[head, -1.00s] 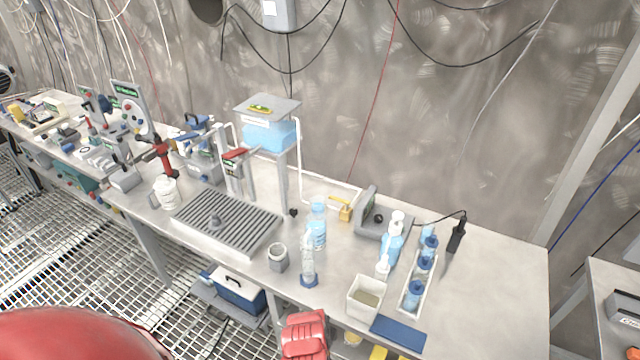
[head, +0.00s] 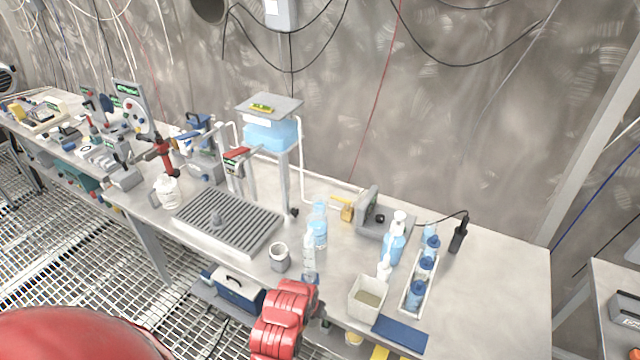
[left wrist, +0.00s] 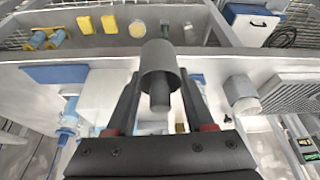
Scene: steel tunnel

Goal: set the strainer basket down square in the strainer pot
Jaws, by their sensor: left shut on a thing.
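In the left wrist view my left gripper (left wrist: 160,80) is shut on the strainer basket (left wrist: 160,58), a grey cylinder with a narrower stem on the gripper side. The strainer pot (head: 279,256), a small grey open-topped pot, stands upright on the bench between the ribbed tray and the clear bottle. It also shows in the left wrist view (left wrist: 241,92), to the right of the basket and apart from it. In the head view my red wrist shows at the bench's front edge, and the basket cannot be made out there. My right gripper is not in view.
A clear bottle (head: 309,256) stands close right of the pot. The ribbed tray (head: 226,222) lies left of it. A square white tub (head: 367,298), a blue mat (head: 400,334) and a bottle rack (head: 417,285) are farther right. A blue case (head: 240,289) sits below the bench.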

